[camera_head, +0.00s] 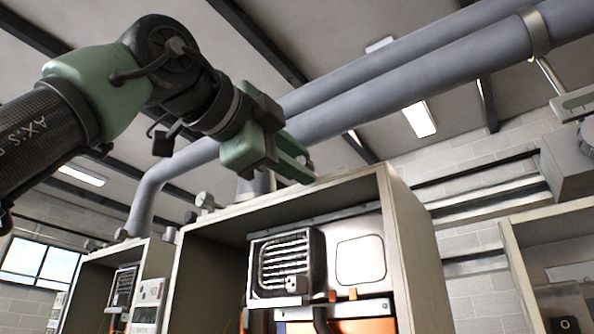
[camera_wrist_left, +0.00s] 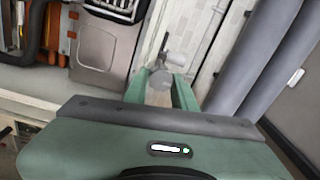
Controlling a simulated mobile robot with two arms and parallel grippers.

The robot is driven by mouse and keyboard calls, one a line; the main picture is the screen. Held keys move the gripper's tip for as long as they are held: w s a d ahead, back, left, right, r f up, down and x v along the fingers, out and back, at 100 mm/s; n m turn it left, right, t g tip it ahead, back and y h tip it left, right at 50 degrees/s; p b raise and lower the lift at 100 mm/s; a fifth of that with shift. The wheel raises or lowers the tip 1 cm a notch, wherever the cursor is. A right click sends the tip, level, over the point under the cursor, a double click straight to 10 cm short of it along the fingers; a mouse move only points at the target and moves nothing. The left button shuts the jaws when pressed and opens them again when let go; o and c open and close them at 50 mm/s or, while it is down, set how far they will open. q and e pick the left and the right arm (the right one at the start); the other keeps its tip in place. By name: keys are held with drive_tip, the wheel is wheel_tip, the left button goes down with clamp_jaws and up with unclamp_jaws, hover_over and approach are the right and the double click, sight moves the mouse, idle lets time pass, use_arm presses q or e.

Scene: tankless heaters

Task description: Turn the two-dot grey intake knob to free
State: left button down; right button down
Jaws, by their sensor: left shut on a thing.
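My left gripper (camera_head: 303,168) reaches in from the upper left, with its green fingers at the top front edge of the middle heater cabinet (camera_head: 420,260). In the left wrist view, the fingers (camera_wrist_left: 160,88) stand on either side of a round grey knob (camera_wrist_left: 160,79), and the gripper is shut on it. The fingers hide part of this knob. A second light-grey knob-like part (camera_wrist_left: 177,60) sits just beyond it. Dots and position marks are too small to make out. The head view does not show the held knob clearly. My right gripper is in neither view.
The open cabinet holds a black grille unit (camera_head: 286,265) and orange fittings (camera_head: 345,295). Other grey knobs (camera_head: 205,200) sit on top to the left. Thick grey pipes (camera_head: 420,65) run overhead close behind my left gripper. Another cabinet (camera_head: 545,240) stands at the right.

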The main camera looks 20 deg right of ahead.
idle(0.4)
use_arm(q)
drive_tip(key=c, duration=1.1)
unclamp_jaws()
drive_tip(key=shift+c, duration=0.2)
drive_tip(key=shift+a, duration=0.15)
drive_tip(key=b+v, duration=0.3)
drive_tip(key=v, duration=0.4)
drive_tip(key=shift+s+a, duration=0.2)
drive_tip(key=shift+a, duration=0.05)
drive_tip(key=shift+f, duration=0.15)
